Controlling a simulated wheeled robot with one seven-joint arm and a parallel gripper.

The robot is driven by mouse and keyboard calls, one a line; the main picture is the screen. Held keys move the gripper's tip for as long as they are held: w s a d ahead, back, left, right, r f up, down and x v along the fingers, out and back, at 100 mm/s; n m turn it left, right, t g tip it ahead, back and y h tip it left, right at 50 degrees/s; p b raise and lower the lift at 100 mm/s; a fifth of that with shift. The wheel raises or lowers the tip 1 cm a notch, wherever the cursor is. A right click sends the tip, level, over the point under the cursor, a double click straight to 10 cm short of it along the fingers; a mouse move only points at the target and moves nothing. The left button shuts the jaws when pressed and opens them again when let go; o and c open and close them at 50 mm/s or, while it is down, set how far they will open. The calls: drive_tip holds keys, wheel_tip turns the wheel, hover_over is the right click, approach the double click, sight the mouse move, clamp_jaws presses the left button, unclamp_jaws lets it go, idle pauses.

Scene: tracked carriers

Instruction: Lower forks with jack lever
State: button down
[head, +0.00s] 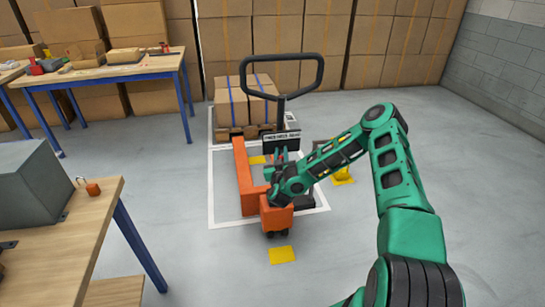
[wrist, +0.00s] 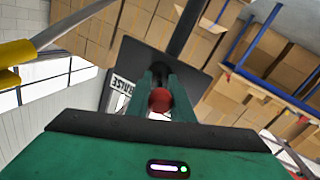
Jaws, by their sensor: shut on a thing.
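A dark housing with a white lettered label (head: 281,136) is at the handle's base. My gripper (head: 277,162) is beside that housing, above the forks. In the wrist view, my gripper (wrist: 160,92) has its two green fingers shut on the red knob of the jack lever (wrist: 160,101). A dark plate (wrist: 193,65) is behind the knob. The lever's shaft is hidden. My arm hides part of the right fork.
A pallet with strapped cartons (head: 228,108) stands behind the jack, before a wall of stacked cartons. A wooden workbench (head: 115,72) is at the back left and another bench (head: 70,235) at the front left. White lines (head: 213,190) frame the jack. Floor at right is clear.

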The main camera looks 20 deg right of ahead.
drive_tip(key=shift+a+f, duration=0.1)
drive_tip(key=shift+a, duration=0.1)
drive_tip(key=c, duration=1.6)
unclamp_jaws()
drive_tip(key=shift+o, duration=0.2)
drive_tip(key=shift+d, duration=0.1)
drive_tip(key=v, duration=1)
drive_tip(key=shift+s, duration=0.35)
drive_tip(key=shift+c, duration=0.6)
